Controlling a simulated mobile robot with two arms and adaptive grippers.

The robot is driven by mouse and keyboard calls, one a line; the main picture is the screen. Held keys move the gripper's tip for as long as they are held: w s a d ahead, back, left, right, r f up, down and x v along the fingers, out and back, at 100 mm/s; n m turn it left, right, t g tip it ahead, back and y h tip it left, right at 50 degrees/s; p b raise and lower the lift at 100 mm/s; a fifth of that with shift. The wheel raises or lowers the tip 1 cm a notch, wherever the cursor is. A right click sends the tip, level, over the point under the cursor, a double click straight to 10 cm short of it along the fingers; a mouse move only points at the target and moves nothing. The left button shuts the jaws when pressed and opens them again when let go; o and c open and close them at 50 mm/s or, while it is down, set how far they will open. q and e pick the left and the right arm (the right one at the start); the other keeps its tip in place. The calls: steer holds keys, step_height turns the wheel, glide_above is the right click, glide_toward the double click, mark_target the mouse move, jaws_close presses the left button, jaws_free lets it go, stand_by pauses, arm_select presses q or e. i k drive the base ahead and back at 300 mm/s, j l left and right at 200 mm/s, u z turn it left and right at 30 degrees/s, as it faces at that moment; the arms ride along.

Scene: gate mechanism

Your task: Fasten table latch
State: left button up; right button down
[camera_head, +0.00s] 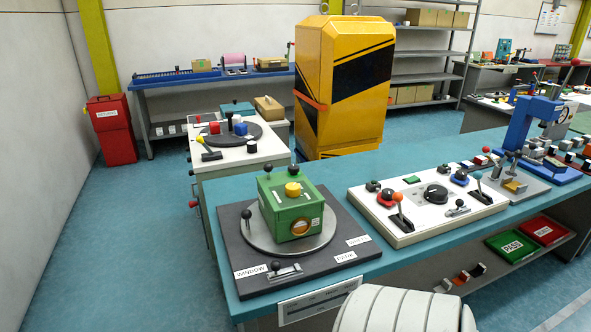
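A silver sliding bolt or latch (285,275) with a black knob lies on the dark board (325,262) at its front edge, beside a "WINDOW" label (250,271). A round grey turntable (262,236) sits behind it and bears a green box (283,211). I cannot tell whether the latch is engaged. Neither gripper is in view.
The board lies on a blue-topped bench (230,188). To its right are a white control panel (400,227) with knobs and levers and a blue press (525,128). A white cart (230,160) stands behind left. The floor on the left is clear.

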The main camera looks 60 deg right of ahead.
mark_target(275, 265)
steer(key=l+z, duration=0.15)
steer(key=z, duration=1.7)
